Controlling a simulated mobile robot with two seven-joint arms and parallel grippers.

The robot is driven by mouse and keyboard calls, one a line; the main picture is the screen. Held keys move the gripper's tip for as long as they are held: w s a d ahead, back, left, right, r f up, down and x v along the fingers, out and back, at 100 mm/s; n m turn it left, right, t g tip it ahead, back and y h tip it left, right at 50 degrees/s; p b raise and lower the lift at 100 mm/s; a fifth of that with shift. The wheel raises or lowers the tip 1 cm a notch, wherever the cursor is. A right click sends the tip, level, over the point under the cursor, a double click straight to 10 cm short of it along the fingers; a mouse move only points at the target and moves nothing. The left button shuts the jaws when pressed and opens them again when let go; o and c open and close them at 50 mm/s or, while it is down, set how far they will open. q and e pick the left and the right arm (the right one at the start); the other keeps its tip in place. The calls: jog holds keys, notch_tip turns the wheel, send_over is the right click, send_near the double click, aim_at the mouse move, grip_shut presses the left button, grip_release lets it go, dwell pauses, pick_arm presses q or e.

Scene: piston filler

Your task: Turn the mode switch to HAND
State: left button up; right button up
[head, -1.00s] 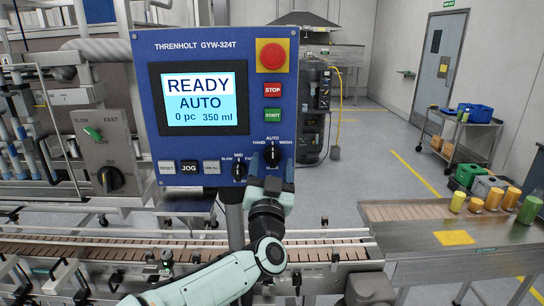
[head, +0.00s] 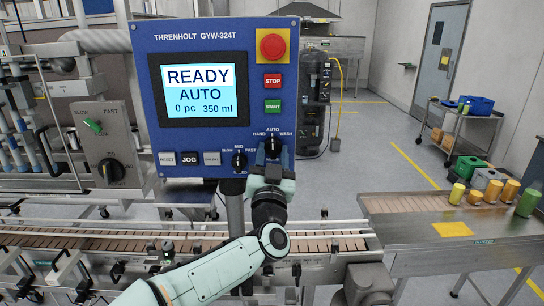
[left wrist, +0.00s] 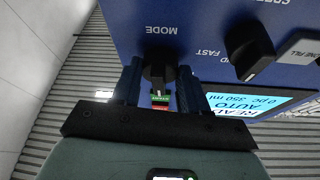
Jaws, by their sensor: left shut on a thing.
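The mode switch (head: 273,147) is a black knob at the lower right of the blue control panel (head: 215,25), below the labels HAND, AUTO and WASH. Its knob points up toward AUTO, and the screen (head: 199,91) reads READY, AUTO, 0 pc, 350 ml. My left gripper (head: 272,163) reaches up to the knob from below. In the left wrist view, the mode switch (left wrist: 158,70) sits between the two dark fingers of my left gripper (left wrist: 157,88), which is shut on it. The fingers hide parts of the knob's sides. My right gripper is not in view.
A speed knob (head: 239,161) sits just left of the mode switch. Red STOP (head: 273,81) and green START (head: 273,106) buttons and a red emergency button (head: 272,48) are above. A conveyor (head: 110,241) runs below the panel.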

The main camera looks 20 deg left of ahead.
pick_arm(q)
jog(key=n+y, duration=0.1)
jog(key=n, duration=0.2)
jog(key=shift+d+y+b, duration=0.1)
jog(key=shift+y+b, duration=0.2)
jog(key=shift+b, duration=0.05)
jog(key=n+g+y, duration=0.1)
jog(key=n, duration=0.1)
jog(key=shift+d+n, duration=0.1)
jog(key=shift+n, duration=0.2)
jog(key=n+y, duration=0.1)
jog(key=n, duration=0.2)
jog(key=shift+w+g+y, duration=0.1)
jog(key=shift+g+y, duration=0.3)
jog(key=shift+d+r+n+g+y, duration=0.1)
jog(key=shift+n+g+y, duration=0.45)
jog(key=shift+n, duration=1.25)
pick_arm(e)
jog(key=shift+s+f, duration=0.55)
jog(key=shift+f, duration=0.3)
pick_arm(q)
jog(key=shift+y, duration=0.25)
jog(key=o, duration=1.1)
jog(key=shift+c, duration=0.2)
